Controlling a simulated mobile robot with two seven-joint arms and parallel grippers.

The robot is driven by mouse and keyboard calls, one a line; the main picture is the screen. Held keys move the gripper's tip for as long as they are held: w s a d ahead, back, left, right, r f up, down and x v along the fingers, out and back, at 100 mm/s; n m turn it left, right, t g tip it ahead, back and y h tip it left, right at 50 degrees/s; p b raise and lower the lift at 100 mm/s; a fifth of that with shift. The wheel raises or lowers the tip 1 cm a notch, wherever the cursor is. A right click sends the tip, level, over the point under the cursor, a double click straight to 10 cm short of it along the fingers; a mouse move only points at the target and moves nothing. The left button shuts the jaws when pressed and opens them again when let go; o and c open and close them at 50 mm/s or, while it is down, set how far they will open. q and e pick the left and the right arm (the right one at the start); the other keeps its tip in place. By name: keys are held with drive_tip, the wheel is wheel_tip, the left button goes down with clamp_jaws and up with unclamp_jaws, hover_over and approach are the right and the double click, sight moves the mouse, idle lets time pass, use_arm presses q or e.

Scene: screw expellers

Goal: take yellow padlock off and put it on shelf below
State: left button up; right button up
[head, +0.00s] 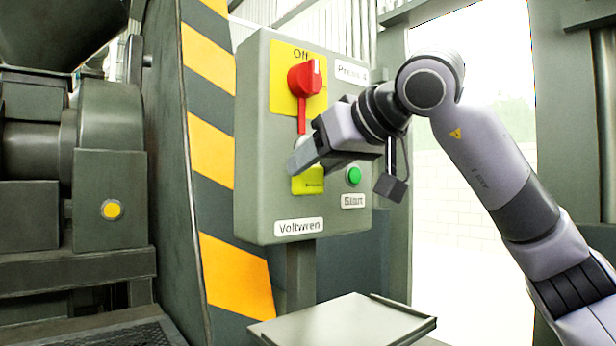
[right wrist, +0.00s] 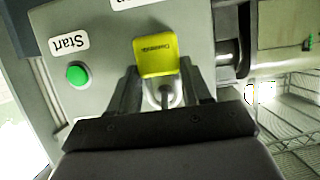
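A yellow padlock (head: 308,182) hangs on the front of the grey control box (head: 265,205), below the red rotary switch (head: 304,79). My right gripper (head: 297,162) is in front of the box at the padlock's upper part and hides its shackle in the head view. In the right wrist view, the yellow padlock (right wrist: 156,57) and its metal shackle lie between the two spread dark fingers. Whether the fingers touch the padlock is not clear. A flat grey shelf (head: 340,328) is below the box. My left gripper is not in view.
A green start button (head: 354,176) sits right of the padlock. A dark block (head: 390,187) hangs at the box's right side. Machinery (head: 75,180) and a striped yellow-black panel (head: 212,150) stand to the left. The space above the shelf is clear.

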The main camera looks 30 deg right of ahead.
drive_tip(key=shift+r, duration=0.15)
drive_tip(key=shift+r+p, duration=0.5)
drive_tip(key=shift+r, duration=0.15)
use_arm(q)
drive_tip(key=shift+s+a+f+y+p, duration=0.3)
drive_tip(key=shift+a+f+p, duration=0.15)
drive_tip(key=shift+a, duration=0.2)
use_arm(e)
drive_tip(key=s+d, duration=0.1)
drive_tip(key=s, duration=1.7)
drive_tip(key=shift+d, duration=0.2)
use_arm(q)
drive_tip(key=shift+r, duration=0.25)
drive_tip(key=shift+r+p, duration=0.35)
use_arm(e)
drive_tip(key=shift+s, duration=0.1)
